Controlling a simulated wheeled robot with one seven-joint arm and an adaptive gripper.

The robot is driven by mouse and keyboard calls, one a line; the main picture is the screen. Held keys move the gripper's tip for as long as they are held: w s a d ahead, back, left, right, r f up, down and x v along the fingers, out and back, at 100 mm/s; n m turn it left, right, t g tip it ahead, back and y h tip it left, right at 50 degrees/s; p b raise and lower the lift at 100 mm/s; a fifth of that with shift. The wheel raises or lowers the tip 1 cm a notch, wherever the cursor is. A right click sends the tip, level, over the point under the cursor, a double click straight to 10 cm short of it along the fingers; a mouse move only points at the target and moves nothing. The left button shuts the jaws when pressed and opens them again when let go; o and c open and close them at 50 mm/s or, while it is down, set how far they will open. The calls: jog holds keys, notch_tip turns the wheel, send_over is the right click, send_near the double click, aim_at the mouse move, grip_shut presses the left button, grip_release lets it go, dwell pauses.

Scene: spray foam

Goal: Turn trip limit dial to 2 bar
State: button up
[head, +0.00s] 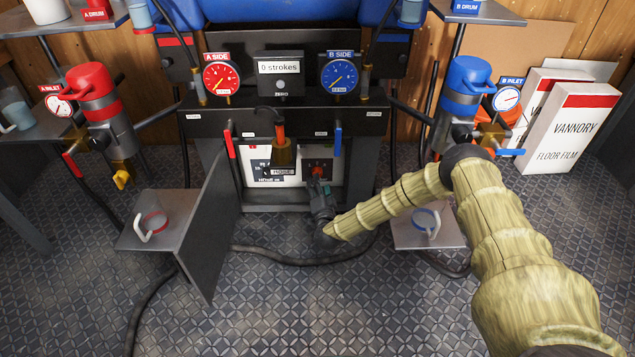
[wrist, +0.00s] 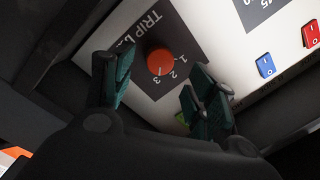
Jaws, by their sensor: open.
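The trip limit dial is a round orange-red knob (wrist: 160,62) on a dark square marked TRIP bar, with the figures 1, 2 and 3 along its lower side. I cannot make out surely which figure it points to. In the head view the dial (head: 317,171) sits on the white lower panel, partly covered by my gripper (head: 319,187). In the wrist view my gripper (wrist: 158,92) is open, with one dark green finger left of the dial and the other at its lower right.
A blue switch (wrist: 266,65) and a red switch (wrist: 311,34) are on the same panel. A grey upright plate (head: 208,225) stands at the left.

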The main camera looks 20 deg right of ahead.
jog(key=shift+w+d+b, duration=0.2)
jog(key=shift+w+b, duration=0.2)
jog(key=shift+w, duration=0.75)
jog(key=shift+w+d+b, duration=0.2)
jog(key=shift+w+b, duration=0.15)
jog(key=shift+w, duration=0.8)
jog(key=shift+c, duration=0.2)
jog(key=c, duration=1)
